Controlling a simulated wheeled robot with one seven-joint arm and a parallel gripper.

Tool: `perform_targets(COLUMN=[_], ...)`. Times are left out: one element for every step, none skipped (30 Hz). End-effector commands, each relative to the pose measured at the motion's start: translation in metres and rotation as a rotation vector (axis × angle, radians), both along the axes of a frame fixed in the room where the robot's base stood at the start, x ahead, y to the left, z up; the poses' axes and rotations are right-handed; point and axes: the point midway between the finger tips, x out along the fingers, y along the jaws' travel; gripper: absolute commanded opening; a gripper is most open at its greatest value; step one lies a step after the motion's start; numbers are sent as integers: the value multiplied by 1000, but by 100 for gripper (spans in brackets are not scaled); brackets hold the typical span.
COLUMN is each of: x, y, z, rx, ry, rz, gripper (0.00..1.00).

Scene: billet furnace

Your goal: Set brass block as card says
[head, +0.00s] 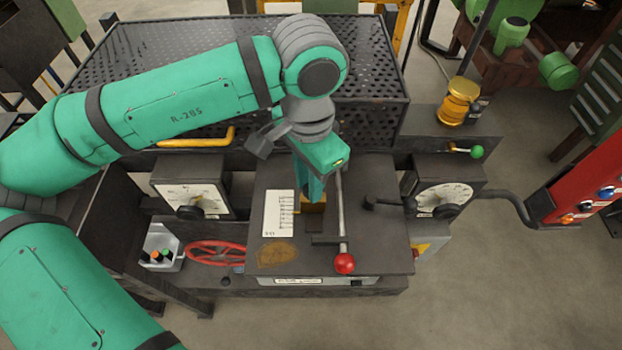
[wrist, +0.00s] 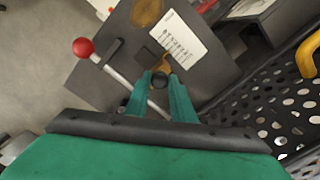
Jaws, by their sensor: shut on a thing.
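The brass block (head: 313,207) sits on the dark top plate (head: 375,215), below my gripper (head: 314,195) and partly hidden by it. A thin brass pointer (head: 297,212) reaches from its left side to a white scale plate (head: 278,213) with black lines. In the wrist view my gripper (wrist: 161,78) has its teal fingers around a dark round knob (wrist: 160,81), with brass (wrist: 163,66) just beyond it. My gripper is shut on the block's knob. I cannot read the scale figures or pick out a written card for certain.
A grey lever with a red ball (head: 344,263) stands close to the right of my gripper. Two dials (head: 190,199) (head: 443,198) flank the plate. A perforated cover (head: 370,75) lies behind. A red handwheel (head: 215,252) is at the lower left.

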Motion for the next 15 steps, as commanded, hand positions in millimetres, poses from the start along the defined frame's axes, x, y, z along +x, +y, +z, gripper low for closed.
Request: perform_targets(x=[0, 1, 2, 4, 5, 7, 8, 9, 10, 10, 10, 10, 10, 10, 10], y=[-1, -1, -1, -1, -2, -2, -2, -2, -2, -2, -2, -2, -3, -3, -3], z=[0, 0, 0, 0, 0, 0, 0, 0, 0, 0, 0, 0, 0, 0, 0], rx=[-4, -5, -6, -7, -6, -6, -6, -6, -5, -4, -4, -2, -2, -2, -2], ry=[1, 1, 1, 1, 0, 1, 0, 0, 0, 1, 0, 0, 0, 0, 0], rz=[-1, -1, -1, -1, -1, -2, -2, -3, -3, -3, -3, -4, -4, -5, -5], gripper=[0, 0, 0, 0, 0, 0, 0, 0, 0, 0, 0, 0, 0, 0, 0])
